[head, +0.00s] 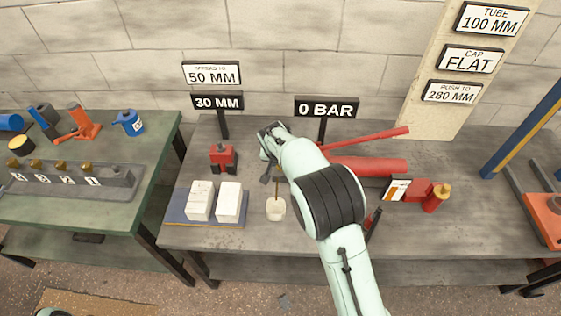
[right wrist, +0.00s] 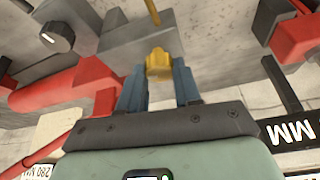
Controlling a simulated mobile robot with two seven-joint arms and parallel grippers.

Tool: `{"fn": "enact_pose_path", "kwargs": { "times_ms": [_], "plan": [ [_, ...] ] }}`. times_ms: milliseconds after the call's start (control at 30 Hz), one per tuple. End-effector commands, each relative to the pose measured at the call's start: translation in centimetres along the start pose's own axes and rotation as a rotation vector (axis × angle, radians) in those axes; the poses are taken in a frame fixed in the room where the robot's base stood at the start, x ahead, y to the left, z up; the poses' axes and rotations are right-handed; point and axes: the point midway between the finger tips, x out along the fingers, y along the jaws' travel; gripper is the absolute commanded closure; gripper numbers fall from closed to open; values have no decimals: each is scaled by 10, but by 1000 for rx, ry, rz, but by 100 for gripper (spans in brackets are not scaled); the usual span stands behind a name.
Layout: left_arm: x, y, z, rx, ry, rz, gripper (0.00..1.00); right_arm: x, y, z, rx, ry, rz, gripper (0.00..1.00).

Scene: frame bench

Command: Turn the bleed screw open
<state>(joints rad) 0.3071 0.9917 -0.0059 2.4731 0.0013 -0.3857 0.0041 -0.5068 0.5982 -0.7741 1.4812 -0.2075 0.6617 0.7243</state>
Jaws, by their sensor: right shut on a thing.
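The bleed screw (right wrist: 158,63) is a small yellow knob at the end of a grey block (right wrist: 140,38) in the right wrist view. My right gripper (right wrist: 159,82) has its two blue fingers on either side of the knob and is shut on it. In the head view my right arm (head: 325,190) reaches over the bench and hides the screw and most of the gripper. A thin brass rod (head: 276,185) runs down to a small white cup (head: 275,208) there. My left gripper is not in view.
A red cylinder (head: 370,167) and long red lever (head: 375,137) lie right of my arm. A "0 BAR" sign (head: 326,107) stands behind. A red block (head: 223,158) and two white boxes (head: 229,202) stand left.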

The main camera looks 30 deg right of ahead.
Motion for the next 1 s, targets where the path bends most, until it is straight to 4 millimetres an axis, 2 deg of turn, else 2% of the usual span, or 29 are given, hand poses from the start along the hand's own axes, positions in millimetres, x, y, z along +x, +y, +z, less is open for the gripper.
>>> {"fn": "enact_pose_path", "kwargs": {
  "times_ms": [133, 167, 200, 233, 500, 633, 767, 1000],
  "plan": [
    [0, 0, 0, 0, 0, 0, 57, -1, 0, -1, 1, 2, -1, 97],
    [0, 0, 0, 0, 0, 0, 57, -1, 0, -1, 1, 2, -1, 57],
    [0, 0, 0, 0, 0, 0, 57, -1, 0, -1, 1, 2, -1, 44],
    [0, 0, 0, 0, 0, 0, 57, -1, 0, -1, 1, 2, -1, 41],
    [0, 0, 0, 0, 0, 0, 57, -1, 0, 0, 1, 1, 0, 41],
    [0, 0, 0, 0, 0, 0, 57, -10, -1, -1, 1, 2, -2, 41],
    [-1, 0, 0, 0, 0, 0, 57, -32, -1, 0, 1, 1, -5, 41],
    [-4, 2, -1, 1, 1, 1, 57, -87, -1, -1, 1, 3, -7, 41]
  ]
}}
